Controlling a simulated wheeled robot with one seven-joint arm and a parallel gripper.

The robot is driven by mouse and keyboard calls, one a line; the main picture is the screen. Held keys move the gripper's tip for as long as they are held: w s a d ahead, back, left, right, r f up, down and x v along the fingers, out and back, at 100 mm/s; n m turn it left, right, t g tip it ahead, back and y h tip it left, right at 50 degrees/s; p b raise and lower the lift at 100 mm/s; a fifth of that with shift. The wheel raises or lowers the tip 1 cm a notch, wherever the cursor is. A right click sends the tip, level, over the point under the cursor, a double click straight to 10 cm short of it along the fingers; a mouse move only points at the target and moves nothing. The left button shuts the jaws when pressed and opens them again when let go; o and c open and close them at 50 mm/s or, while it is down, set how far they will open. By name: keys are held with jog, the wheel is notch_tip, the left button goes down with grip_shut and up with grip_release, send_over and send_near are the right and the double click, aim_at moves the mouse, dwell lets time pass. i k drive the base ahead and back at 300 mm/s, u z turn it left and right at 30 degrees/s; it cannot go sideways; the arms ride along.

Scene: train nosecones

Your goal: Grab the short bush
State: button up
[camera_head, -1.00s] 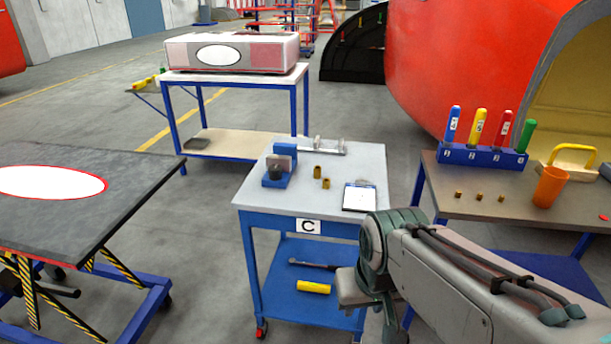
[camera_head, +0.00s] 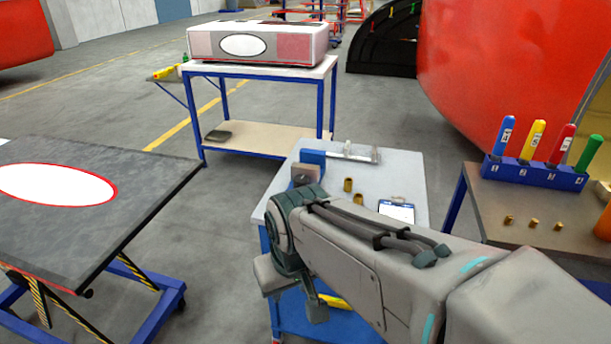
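Two brass bushes stand on the top of the small table C (camera_head: 405,165). The one nearer the back (camera_head: 348,185) looks a little taller; the other (camera_head: 358,199) sits just in front and to its right, its lower part hidden by my arm. Several smaller brass bushes (camera_head: 532,224) stand in a row on the brown table at the right. My arm reaches in from the lower right across the front of table C. My gripper (camera_head: 293,290) is at its far end, low by the table's front left side, apart from all the bushes; its fingers are not clear.
Table C also bears a blue vise (camera_head: 308,166), a metal fixture (camera_head: 355,152) and a clipboard (camera_head: 397,211). A blue rack (camera_head: 535,172) with coloured-handled tools stands on the right table. A dark lift table (camera_head: 85,230) is at left; floor between is clear.

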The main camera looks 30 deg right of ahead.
aim_at(358, 197)
jog(key=z, duration=0.25)
jog(key=i, duration=0.65)
jog(key=z, duration=0.8)
jog(key=i, duration=0.3)
jog(key=z, duration=0.3)
